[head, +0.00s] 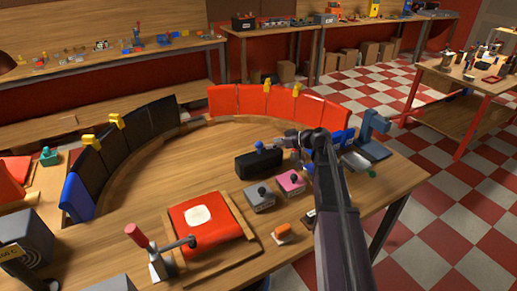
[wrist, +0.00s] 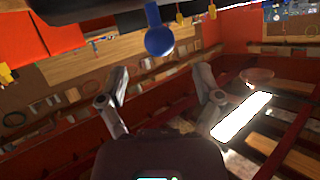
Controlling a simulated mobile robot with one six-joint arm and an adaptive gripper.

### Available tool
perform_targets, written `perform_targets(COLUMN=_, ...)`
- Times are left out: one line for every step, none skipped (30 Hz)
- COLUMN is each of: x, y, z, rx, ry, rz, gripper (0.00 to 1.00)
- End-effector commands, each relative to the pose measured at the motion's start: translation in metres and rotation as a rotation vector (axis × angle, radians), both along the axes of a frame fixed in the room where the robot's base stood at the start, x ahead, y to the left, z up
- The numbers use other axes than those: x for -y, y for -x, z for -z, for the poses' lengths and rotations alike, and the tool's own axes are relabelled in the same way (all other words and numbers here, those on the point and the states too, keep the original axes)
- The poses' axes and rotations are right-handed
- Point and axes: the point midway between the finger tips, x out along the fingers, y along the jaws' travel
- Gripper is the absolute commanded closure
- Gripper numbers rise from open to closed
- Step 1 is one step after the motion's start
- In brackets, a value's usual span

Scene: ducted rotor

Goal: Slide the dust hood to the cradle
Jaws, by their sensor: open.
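A black block with a blue ball knob (head: 258,163), which looks like the dust hood, stands on the curved wooden table. My gripper (head: 280,141) is just right of the knob, level with it, with its fingers pointing left. In the wrist view the blue knob (wrist: 159,40) shows ahead of and between the parted fingers (wrist: 162,92), below a dark body at the top edge. The gripper is open and holds nothing. No contact with the knob shows.
A grey block (head: 259,197) and a pink block (head: 290,182), both with knobs, stand in front. A red panel (head: 204,222) lies in a wooden frame beside a toggle clamp (head: 150,255). Red panels (head: 265,103) and black panels line the back edge. The table's middle left is clear.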

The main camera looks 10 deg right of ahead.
Motion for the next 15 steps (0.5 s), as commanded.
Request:
perform_targets(x=-0.007, y=-0.005, z=0.006, rx=0.001, ry=0.0, rz=-0.001, gripper=0.16)
perform_targets(x=-0.01, y=-0.008, z=0.008, rx=0.001, ry=0.0, rz=-0.001, gripper=0.16)
perform_targets(x=-0.015, y=-0.011, z=0.01, rx=0.001, ry=0.001, rz=-0.002, gripper=0.16)
perform_targets(x=-0.018, y=-0.013, z=0.012, rx=0.001, ry=0.0, rz=-0.001, gripper=0.16)
perform_targets(x=-0.021, y=-0.015, z=0.013, rx=0.0, ry=0.001, rz=-0.001, gripper=0.16)
perform_targets(x=-0.025, y=-0.018, z=0.015, rx=0.0, ry=0.001, rz=-0.001, gripper=0.16)
perform_targets(x=-0.028, y=-0.02, z=0.016, rx=0.001, ry=0.0, rz=-0.001, gripper=0.16)
perform_targets(x=-0.031, y=-0.022, z=0.018, rx=0.001, ry=0.001, rz=0.0, gripper=0.16)
perform_targets(x=-0.034, y=-0.024, z=0.019, rx=0.0, ry=0.0, rz=0.0, gripper=0.16)
perform_targets(x=-0.036, y=-0.025, z=0.02, rx=0.0, ry=0.0, rz=0.0, gripper=0.16)
perform_targets(x=-0.038, y=-0.026, z=0.021, rx=0.0, ry=0.0, rz=0.0, gripper=0.16)
perform_targets(x=-0.04, y=-0.028, z=0.021, rx=0.0, ry=0.0, rz=0.0, gripper=0.16)
perform_targets(x=-0.042, y=-0.029, z=0.022, rx=0.0, ry=0.0, rz=0.0, gripper=0.16)
perform_targets(x=-0.043, y=-0.03, z=0.022, rx=0.0, ry=0.0, rz=0.0, gripper=0.16)
perform_targets(x=-0.045, y=-0.03, z=0.023, rx=0.0, ry=0.0, rz=0.0, gripper=0.16)
